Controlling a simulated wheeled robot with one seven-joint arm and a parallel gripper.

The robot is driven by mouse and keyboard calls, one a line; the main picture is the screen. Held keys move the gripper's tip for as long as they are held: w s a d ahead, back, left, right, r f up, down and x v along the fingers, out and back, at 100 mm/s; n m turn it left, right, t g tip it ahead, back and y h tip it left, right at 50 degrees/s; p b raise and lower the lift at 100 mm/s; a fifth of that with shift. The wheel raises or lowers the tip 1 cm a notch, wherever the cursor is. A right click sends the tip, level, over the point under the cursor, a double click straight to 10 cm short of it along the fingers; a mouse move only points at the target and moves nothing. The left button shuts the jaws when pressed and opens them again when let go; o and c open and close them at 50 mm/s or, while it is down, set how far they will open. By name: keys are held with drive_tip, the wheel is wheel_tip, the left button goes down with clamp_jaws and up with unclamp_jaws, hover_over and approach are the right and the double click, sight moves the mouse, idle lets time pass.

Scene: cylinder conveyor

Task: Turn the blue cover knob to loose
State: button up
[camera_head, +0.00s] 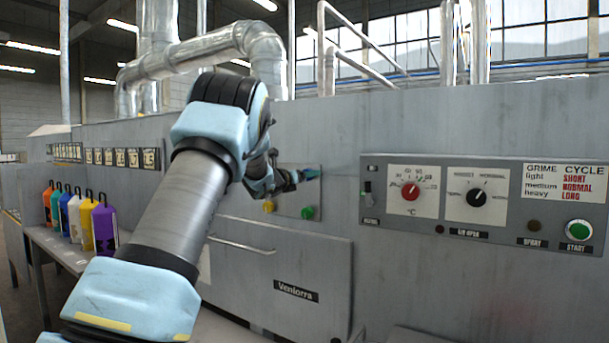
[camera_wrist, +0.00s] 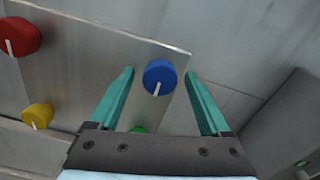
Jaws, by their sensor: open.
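The blue cover knob (camera_wrist: 160,76) is on a metal panel (camera_wrist: 90,60) in the wrist view. It is round with a white pointer mark toward its lower edge. My gripper (camera_wrist: 160,88) is open, with one teal finger on each side of the knob and gaps showing between. Whether the fingers reach the knob's depth I cannot tell. In the head view my gripper (camera_head: 308,174) is at the panel's upper right, and the blue knob is mostly hidden there.
A red knob (camera_wrist: 18,37), a yellow knob (camera_wrist: 38,115) and a green knob (camera_head: 307,213) share the panel. A control box (camera_head: 480,205) with dials is at right. Several colored bottles (camera_head: 103,232) stand at left. A door handle (camera_head: 240,244) juts out below.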

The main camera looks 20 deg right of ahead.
drive_tip(key=shift+c, duration=0.3)
clamp_jaws()
idle(0.3)
